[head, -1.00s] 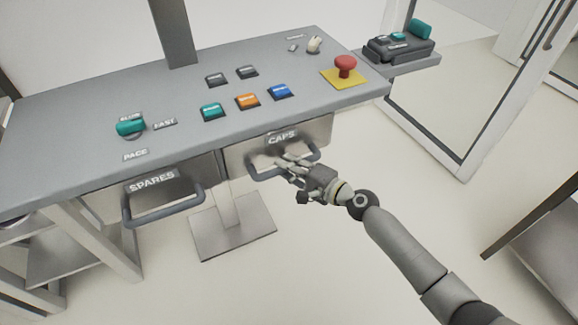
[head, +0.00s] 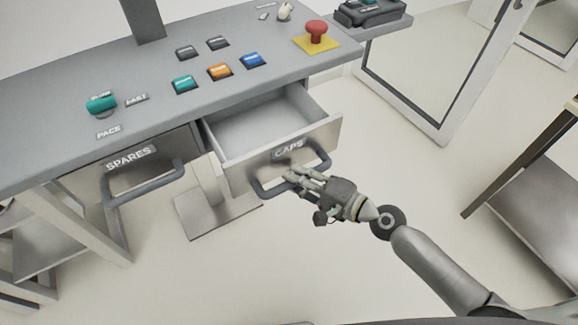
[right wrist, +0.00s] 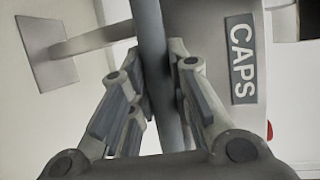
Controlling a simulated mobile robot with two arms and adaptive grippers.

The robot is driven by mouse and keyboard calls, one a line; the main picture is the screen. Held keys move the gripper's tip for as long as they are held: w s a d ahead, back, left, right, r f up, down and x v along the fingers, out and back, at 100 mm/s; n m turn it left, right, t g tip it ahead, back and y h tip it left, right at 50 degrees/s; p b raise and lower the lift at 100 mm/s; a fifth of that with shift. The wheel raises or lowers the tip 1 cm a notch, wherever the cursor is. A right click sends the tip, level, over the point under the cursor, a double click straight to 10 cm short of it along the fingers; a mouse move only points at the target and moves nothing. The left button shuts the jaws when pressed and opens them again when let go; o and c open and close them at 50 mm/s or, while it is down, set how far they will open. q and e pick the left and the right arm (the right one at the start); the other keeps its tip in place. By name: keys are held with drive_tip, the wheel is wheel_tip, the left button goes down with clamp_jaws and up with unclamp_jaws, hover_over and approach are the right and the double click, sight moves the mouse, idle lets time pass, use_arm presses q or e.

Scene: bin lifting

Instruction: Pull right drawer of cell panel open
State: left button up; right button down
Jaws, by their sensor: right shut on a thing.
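The right drawer, labelled CAPS (head: 318,139), is pulled out from the grey cell panel (head: 60,95), and its inside shows empty. Its dark bar handle (head: 322,163) runs along the front. My right gripper (head: 296,178) is shut on that handle. In the right wrist view, the handle bar (right wrist: 151,45) passes between the two fingers of the gripper (right wrist: 157,75), with the CAPS label to the right. The left drawer, labelled SPARES (head: 95,165), is closed. My left gripper is not in view.
The panel top carries several coloured buttons, a teal knob (head: 101,103) and a red mushroom button (head: 316,30) on a yellow plate. A metal foot plate (head: 215,215) stands on the floor below. A dark-edged table (head: 535,200) stands at the right. The floor between is clear.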

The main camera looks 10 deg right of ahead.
drive_tip(key=shift+s+d, duration=0.15)
drive_tip(key=shift+s, duration=0.2)
drive_tip(key=c, duration=1.3)
unclamp_jaws()
drive_tip(key=v, duration=1.2)
drive_tip(key=shift+r, duration=0.1)
